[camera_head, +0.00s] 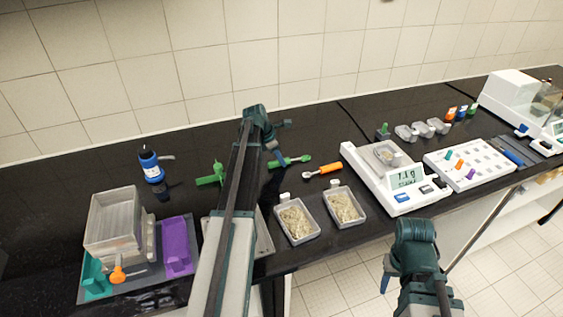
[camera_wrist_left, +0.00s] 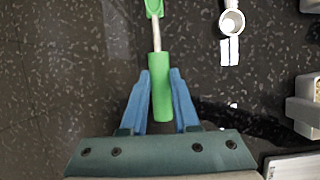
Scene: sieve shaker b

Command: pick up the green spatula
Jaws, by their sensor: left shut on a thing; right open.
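The green spatula (camera_head: 296,160) is near the middle of the dark bench in the head view, beside my left arm. In the left wrist view its thick green handle (camera_wrist_left: 161,98) lies between the two blue fingers, and its thin shaft and green head point to the top. My left gripper (camera_head: 272,146) is shut on this handle; its fingers also show in the left wrist view (camera_wrist_left: 160,76). I cannot tell whether the spatula touches the bench. My right gripper (camera_head: 388,273) is open and empty in front of the bench, apart from everything.
An orange-handled tool (camera_head: 324,170) lies just right of the spatula. Two trays of pale material (camera_head: 297,236) stand in front of it. A white scale (camera_head: 396,200) is further right. A green object (camera_head: 210,179) and a blue-black bottle (camera_head: 151,166) are to the left.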

